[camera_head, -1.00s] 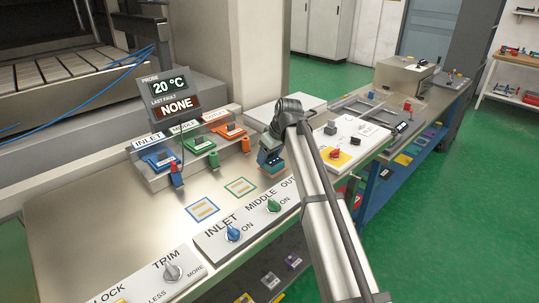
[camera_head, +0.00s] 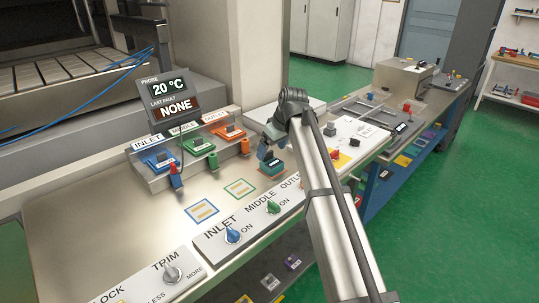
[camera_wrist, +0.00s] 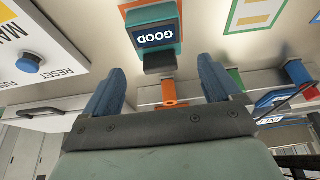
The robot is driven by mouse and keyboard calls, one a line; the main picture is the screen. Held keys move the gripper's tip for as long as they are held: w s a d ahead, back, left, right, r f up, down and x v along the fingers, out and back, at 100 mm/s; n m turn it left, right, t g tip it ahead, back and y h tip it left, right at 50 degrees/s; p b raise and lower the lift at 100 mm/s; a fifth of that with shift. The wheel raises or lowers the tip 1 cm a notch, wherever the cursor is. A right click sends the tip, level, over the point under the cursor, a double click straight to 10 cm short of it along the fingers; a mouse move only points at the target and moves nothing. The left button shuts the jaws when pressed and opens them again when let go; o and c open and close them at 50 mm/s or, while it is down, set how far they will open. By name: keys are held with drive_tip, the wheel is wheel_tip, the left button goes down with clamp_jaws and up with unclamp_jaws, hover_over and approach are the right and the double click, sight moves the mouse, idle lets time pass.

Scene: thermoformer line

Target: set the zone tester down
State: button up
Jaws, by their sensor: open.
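The zone tester is a small teal block (camera_head: 270,164) on the metal bench, right of the green-outlined pad (camera_head: 240,188). In the wrist view the zone tester (camera_wrist: 152,35) shows a dark screen reading GOOD, upside down, and a dark grey block on its near side. An orange edge shows by it; I cannot tell whether that is part of the tester or a pad. My gripper (camera_wrist: 161,64) is open, with its blue fingers apart on either side of the grey block and clear gaps. In the head view my gripper (camera_head: 276,130) is just above the tester, partly hidden by my arm.
Blue (camera_head: 176,176), green (camera_head: 212,158) and orange (camera_head: 245,146) plugs stand before the zone sockets. A display (camera_head: 172,94) reads 20 °C and NONE. The knob panel (camera_head: 255,222) runs along the front edge. A white panel (camera_head: 358,130) lies right. Bare bench is at left.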

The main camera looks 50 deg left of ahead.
drive_tip(key=v, duration=0.7)
drive_tip(key=shift+r, duration=0.25)
drive_tip(key=shift+d, duration=0.15)
